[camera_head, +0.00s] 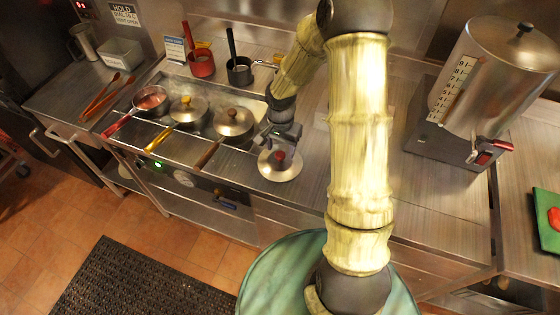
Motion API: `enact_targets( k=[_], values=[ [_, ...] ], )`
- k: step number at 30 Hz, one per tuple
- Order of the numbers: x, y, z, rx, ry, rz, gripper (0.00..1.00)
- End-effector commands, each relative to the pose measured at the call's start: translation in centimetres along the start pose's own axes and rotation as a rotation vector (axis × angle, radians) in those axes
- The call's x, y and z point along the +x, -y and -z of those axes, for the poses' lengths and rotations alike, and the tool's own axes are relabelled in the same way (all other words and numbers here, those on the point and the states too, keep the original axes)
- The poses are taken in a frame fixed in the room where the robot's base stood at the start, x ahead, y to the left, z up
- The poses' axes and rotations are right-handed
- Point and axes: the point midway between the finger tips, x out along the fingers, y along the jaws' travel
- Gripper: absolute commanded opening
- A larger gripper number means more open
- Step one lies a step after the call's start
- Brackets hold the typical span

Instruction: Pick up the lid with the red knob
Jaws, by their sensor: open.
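The lid with the red knob (281,168) lies on the steel counter, right of the pans. It is round and silvery, with the knob at its middle. My gripper (281,147) is open and points down just above the red knob. The gap between the fingers and the knob is too small to judge, and I cannot tell whether the fingers are around it. The gripper hides part of the lid's far side.
Several pans stand on the grill, including one with a wooden-knobbed lid (233,122) close left of my gripper. Behind stand a red pot (202,64) and a black pot (239,72). A large steel dispenser (490,75) stands right. Counter between (310,130) is clear.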

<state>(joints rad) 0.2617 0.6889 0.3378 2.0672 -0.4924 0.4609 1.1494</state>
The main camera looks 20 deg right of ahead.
Motion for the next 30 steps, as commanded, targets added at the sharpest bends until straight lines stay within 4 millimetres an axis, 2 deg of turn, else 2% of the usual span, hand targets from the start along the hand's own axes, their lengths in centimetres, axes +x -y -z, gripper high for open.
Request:
enact_targets(
  k=[11,28,30],
  values=[
    [4.1,0.2,0.1,-0.002,0.002,-0.002,0.55],
    [4.3,0.2,0.1,-0.002,0.001,-0.001,0.55],
    [4.3,0.2,0.1,-0.002,0.001,-0.001,0.41]
  ],
)
